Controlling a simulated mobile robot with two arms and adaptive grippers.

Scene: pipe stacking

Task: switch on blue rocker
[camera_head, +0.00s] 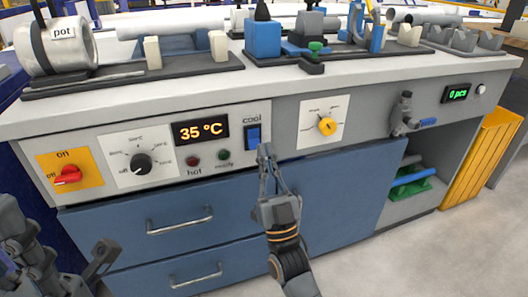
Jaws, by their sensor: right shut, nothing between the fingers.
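The blue rocker (254,136) is set upright in the front panel under the label "cool", right of the display (201,132) that reads 35 °C. I cannot tell its on or off position. My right gripper (265,149) is shut and empty, with its tips just below and right of the rocker; I cannot tell if they touch it. My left gripper (88,262) is at the lower left, well away from the panel, partly cut off by the frame; its jaw state is unclear.
The panel also holds a red switch (67,175), a black knob (141,163), a yellow knob (327,126) and a small green display (457,93). Blue drawers with handles (180,222) lie below. A pot (57,46) and pipes (160,27) stand on the worktop.

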